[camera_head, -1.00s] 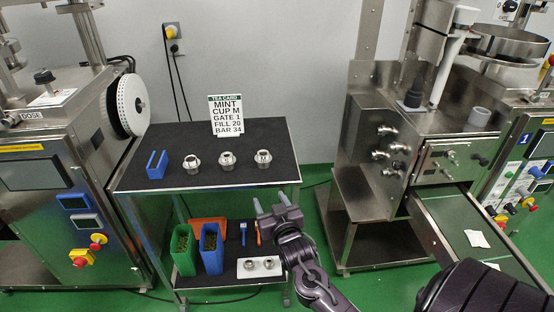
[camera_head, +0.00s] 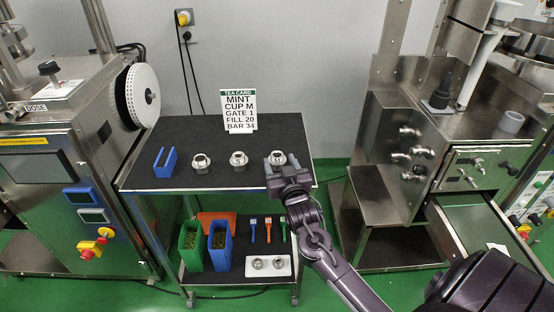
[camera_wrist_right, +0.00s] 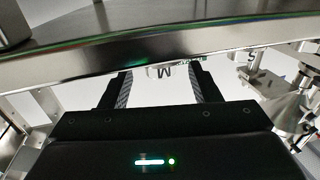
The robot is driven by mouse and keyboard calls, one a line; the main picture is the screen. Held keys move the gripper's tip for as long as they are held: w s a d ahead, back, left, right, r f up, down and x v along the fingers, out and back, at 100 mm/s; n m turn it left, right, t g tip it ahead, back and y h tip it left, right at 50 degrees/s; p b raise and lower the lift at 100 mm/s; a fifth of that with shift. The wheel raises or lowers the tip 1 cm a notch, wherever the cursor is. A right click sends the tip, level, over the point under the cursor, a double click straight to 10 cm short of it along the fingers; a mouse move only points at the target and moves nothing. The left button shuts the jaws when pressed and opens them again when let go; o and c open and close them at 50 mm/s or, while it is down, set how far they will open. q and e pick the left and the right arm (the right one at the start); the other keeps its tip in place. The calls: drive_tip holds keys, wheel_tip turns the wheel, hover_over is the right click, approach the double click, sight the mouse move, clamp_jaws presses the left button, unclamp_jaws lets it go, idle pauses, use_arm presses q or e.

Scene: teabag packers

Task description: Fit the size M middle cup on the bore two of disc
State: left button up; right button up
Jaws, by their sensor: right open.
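Three metal cups stand in a row on the cart's dark top: a left cup (camera_head: 201,163), a middle one (camera_head: 238,160) and a right one (camera_head: 278,158). My right gripper (camera_head: 281,166) is open at the front of the right cup, hiding part of it. In the right wrist view, a cup marked M (camera_wrist_right: 163,71) shows between my open fingers (camera_wrist_right: 160,88), partly hidden. A white wheel (camera_head: 143,97) with dark marks is on the left machine; I cannot tell whether it is the disc. My left gripper is not in view.
The cart top (camera_head: 225,134) also holds a blue slotted block (camera_head: 165,162) and a tea card (camera_head: 238,111). Its lower shelf has green (camera_head: 190,246) and blue (camera_head: 219,247) bins and a white tray (camera_head: 284,265). A steel machine (camera_head: 397,150) stands right.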

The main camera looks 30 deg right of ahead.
sight(279, 160)
drive_tip(key=x, duration=0.2)
drive_tip(key=shift+w+d, duration=0.1)
drive_tip(key=shift+w, duration=0.3)
drive_tip(key=shift+w+d+f, duration=0.1)
drive_tip(key=shift+w, duration=0.2)
drive_tip(key=shift+c, duration=0.2)
drive_tip(key=c, duration=0.7)
drive_tip(key=shift+c, duration=0.7)
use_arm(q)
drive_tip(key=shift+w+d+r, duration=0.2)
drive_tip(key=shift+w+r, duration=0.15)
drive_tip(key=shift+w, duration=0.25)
use_arm(e)
drive_tip(key=shift+c, duration=0.2)
